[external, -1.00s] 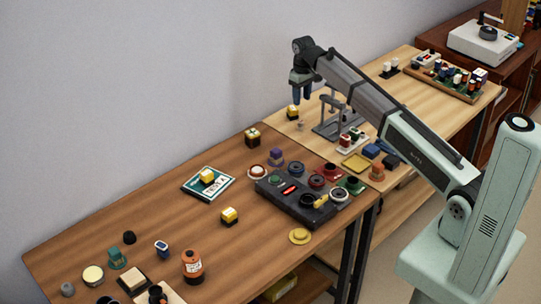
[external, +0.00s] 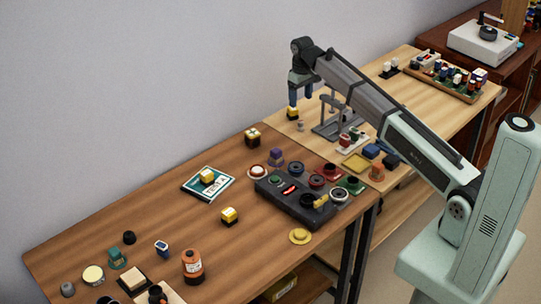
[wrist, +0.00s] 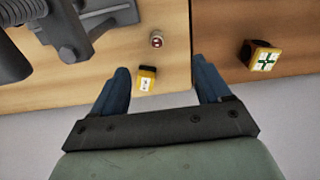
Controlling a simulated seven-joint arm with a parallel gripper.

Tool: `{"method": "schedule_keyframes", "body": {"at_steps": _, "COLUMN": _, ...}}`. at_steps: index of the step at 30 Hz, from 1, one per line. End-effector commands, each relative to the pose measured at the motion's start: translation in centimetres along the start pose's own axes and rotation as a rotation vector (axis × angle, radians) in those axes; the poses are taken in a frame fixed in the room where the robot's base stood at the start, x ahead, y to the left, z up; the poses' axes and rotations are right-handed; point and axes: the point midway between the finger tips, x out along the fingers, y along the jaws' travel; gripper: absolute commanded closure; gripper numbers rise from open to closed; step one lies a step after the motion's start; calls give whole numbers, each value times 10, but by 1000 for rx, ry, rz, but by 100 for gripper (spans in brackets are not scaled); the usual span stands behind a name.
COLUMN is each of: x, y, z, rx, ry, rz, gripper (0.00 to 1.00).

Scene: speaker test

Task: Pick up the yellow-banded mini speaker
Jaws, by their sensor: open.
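My gripper (external: 300,92) is open and empty, pointing down over the back edge of the lighter wooden table. A small yellow-and-black block (external: 293,112), which looks like the yellow-banded mini speaker, stands just below it. In the wrist view this block (wrist: 146,79) has a yellow body, a dark end and a white label. It lies between the lines of my two blue fingers (wrist: 165,88), closer to the left one, with space on both sides. I cannot tell the exact height of the fingertips above it.
A small round metallic piece (wrist: 156,39) sits near the block. A grey stand (external: 336,125) is to its right. A brown-and-yellow cube with a green cross (wrist: 263,55) stands on the darker table. Other yellow cubes (external: 229,215) lie farther left. The wall is close behind.

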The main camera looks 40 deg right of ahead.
Motion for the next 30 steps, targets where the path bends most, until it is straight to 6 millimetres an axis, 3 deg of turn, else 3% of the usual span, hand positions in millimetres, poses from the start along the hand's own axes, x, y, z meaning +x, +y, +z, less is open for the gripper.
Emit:
{"method": "schedule_keyframes", "body": {"at_steps": 9, "x": -3, "y": -90, "z": -18, "rx": -117, "ry": 2, "rz": 0, "gripper": 23}}
{"method": "schedule_keyframes", "body": {"at_steps": 21, "x": -11, "y": -181, "z": -47, "rx": -288, "ry": 4, "rz": 0, "gripper": 23}}
{"method": "schedule_keyframes", "body": {"at_steps": 30, "x": -15, "y": -194, "z": -61, "rx": -584, "ry": 3, "rz": 0, "gripper": 23}}
